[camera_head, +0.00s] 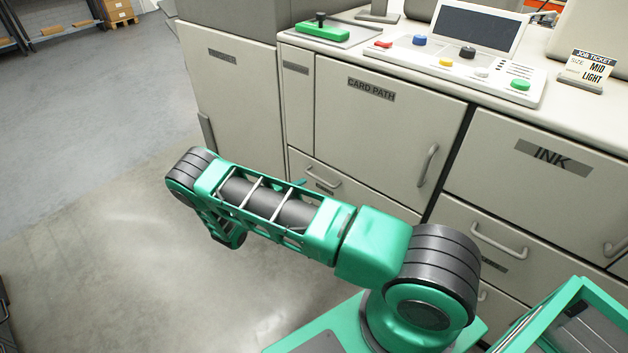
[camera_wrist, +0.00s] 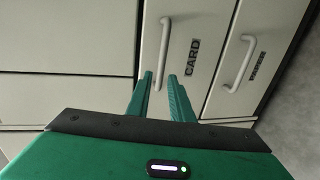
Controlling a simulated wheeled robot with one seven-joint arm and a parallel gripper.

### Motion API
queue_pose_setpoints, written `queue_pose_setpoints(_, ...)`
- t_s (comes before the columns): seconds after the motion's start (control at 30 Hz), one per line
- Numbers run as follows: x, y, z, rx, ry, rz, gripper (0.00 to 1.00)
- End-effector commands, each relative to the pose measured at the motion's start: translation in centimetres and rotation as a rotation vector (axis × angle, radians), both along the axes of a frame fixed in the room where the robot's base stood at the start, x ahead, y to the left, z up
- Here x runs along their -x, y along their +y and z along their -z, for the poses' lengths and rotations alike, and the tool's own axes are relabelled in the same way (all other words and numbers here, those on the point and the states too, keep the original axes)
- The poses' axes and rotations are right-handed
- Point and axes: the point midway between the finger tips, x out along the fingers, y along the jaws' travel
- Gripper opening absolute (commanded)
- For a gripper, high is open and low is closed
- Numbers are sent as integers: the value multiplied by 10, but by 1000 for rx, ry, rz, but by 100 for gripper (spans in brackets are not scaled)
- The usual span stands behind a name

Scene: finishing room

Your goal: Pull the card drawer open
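The card drawer (camera_wrist: 200,25) is a pale front labelled CARD in the wrist view, with an upright-looking light bar handle (camera_wrist: 164,50). It looks shut. My gripper (camera_wrist: 160,76) has its two green fingers apart, with the lower end of the handle showing between the fingertips. I cannot tell whether the fingers touch the handle. In the head view, a drawer handle (camera_head: 322,179) shows on the low drawer under the CARD PATH door, with its label partly hidden. My arm hides most of my gripper there.
Beside the card drawer in the wrist view is another drawer with its own handle (camera_wrist: 241,62). The CARD PATH door (camera_head: 375,135) and the INK drawer (camera_head: 540,190) are shut. The counter holds a control panel (camera_head: 455,60) and job ticket (camera_head: 588,70). Floor at left is clear.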

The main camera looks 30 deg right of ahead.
Motion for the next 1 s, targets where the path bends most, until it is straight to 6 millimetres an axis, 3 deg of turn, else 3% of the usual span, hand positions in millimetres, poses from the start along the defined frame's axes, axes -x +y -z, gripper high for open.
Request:
queue_pose_setpoints(0.17, -2, -2, 7, 17, 0, -20, 20)
queue_pose_setpoints(0.7, -30, -79, 24, 15, 0, -18, 20)
queue_pose_setpoints(1.0, -37, -96, 28, 14, 2, -18, 20)
